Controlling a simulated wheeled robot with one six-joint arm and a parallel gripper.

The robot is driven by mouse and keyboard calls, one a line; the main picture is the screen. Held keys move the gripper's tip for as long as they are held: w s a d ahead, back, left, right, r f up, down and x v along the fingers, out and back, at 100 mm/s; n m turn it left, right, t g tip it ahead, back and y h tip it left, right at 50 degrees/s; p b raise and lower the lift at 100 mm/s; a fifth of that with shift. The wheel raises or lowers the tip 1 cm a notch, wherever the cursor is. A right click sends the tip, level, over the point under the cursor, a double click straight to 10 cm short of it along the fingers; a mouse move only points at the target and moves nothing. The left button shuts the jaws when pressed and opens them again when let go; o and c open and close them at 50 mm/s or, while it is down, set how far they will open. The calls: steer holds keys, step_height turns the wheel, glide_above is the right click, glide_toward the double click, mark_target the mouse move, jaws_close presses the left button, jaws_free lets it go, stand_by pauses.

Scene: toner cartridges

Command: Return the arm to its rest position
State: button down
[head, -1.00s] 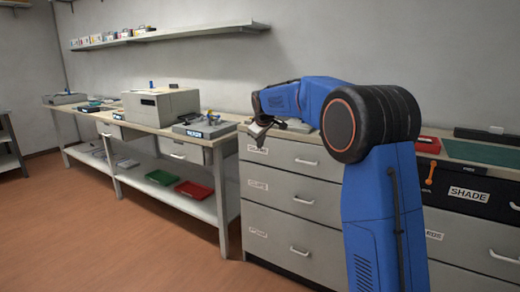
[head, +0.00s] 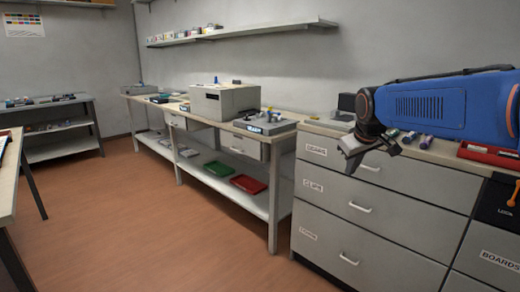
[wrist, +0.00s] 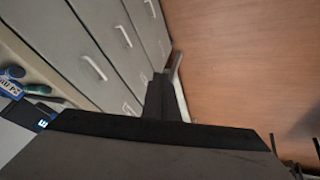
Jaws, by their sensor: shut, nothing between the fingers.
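My gripper (head: 354,158) shows in the head view at the end of my blue arm, with its fingers shut and empty. It hangs in front of the top edge of the grey drawer cabinet (head: 380,205), apart from any loose object as far as I can see. My blue forearm reaches in from the right edge, roughly level, above the cabinet top. In the wrist view, a large dark part fills the bottom, and the drawer fronts (wrist: 95,70) and brown floor (wrist: 245,60) lie beyond it.
Several small cylinders (head: 425,141) and a red tray (head: 488,153) lie on the cabinet top near my arm. A long bench (head: 225,178) with a grey box-like machine (head: 225,102) stands left of the cabinet. Another table edge (head: 8,180) is at far left. The floor between is clear.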

steer(key=s+f+m, duration=0.1)
steer(key=s+f, duration=0.4)
steer(key=s, duration=0.6)
steer(key=s+f+m+g, duration=0.1)
steer(key=s+f, duration=0.4)
steer(key=s, duration=0.6)
steer(key=s+f+m, duration=0.2)
steer(key=s+f, duration=0.3)
steer(key=s, duration=0.7)
steer(key=shift+d+f+y, duration=0.2)
steer(key=shift+d+y, duration=0.1)
steer(key=shift+d, duration=0.05)
